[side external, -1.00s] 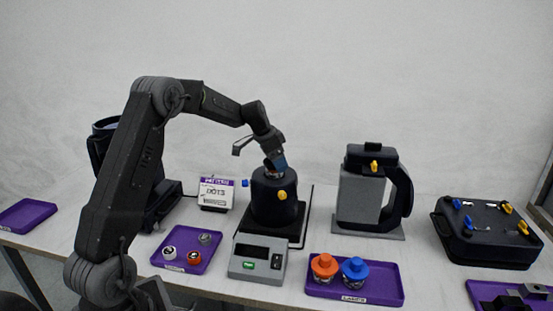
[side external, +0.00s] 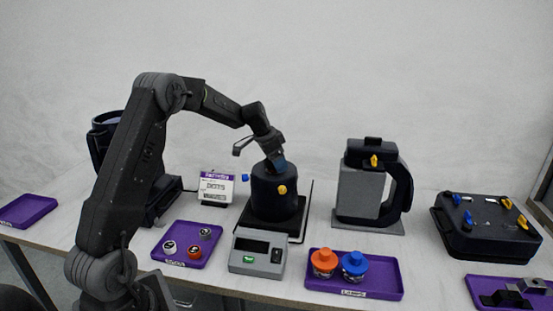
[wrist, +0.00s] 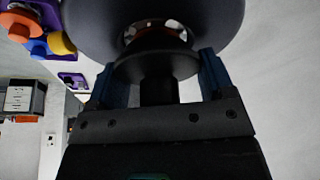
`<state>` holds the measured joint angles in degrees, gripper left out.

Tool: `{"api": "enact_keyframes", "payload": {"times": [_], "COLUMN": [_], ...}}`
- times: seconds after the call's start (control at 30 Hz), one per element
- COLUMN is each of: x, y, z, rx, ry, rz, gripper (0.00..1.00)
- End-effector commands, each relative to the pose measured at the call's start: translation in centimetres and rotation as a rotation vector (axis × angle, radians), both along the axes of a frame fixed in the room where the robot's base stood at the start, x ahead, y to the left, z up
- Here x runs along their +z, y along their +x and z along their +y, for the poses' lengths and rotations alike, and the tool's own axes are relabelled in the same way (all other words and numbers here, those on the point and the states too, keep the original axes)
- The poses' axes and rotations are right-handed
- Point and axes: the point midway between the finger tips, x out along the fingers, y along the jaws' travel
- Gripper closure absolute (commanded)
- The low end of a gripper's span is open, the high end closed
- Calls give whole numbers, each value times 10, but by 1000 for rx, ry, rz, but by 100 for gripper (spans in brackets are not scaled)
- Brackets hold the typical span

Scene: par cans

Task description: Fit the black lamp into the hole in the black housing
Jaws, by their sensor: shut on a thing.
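The black housing (side external: 272,200) is a dark upright cylinder on a black stand, with a yellow knob on its front and a blue one at its left. My gripper (side external: 278,161) points down at the top of the housing. In the wrist view, my gripper (wrist: 158,82) is shut on the black lamp (wrist: 157,66), its blue fingers at either side of it. A clear, shiny part of the lamp shows beyond its black collar, against the housing (wrist: 100,22).
A grey box with a display (side external: 257,253) stands in front of the housing. A purple tray (side external: 385,283) holds orange and blue lamps. Another purple tray (side external: 181,262) holds small round parts. A grey and black jug-shaped unit (side external: 362,195) stands at right.

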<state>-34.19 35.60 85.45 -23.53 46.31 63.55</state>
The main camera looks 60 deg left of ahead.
Motion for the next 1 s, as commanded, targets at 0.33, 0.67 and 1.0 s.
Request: {"api": "enact_keyframes", "payload": {"times": [0.33, 0.67, 1.0], "x": [-3, -2, 50], "y": [0, -1, -20], "z": [0, 1, 6], "rx": [0, 1, 2], "ry": [0, 0, 3], "rz": [0, 1, -4], "gripper": [7, 0, 0]}}
